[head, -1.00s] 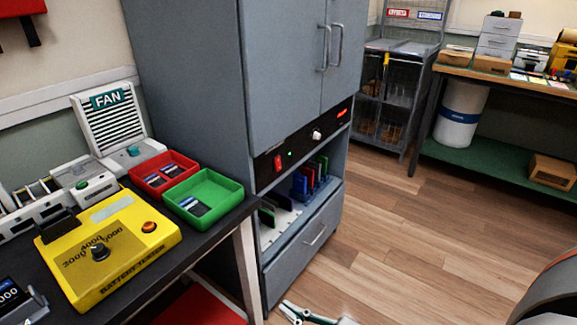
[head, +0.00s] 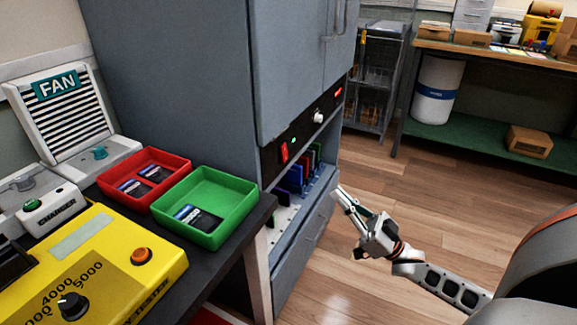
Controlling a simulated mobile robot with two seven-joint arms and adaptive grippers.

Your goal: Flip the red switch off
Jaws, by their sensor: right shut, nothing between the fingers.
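The red switch (head: 284,152) is on the black control strip of the grey cabinet, left of a small green light (head: 294,140). A white knob (head: 318,117) and a red display (head: 338,91) sit further right on the strip. My right gripper (head: 342,194) is shut and empty. It shows in front of the cabinet's lower part, to the right of and below the switch, apart from it. I cannot tell which way the switch is tipped. My left gripper is out of view.
The dark table at left holds a red tray (head: 184,169), a green tray (head: 245,193), a yellow battery tester (head: 172,254) and a fan unit (head: 57,112). An open bay (head: 287,212) with coloured upright items is below the strip. Wooden floor (head: 440,185) lies free at right.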

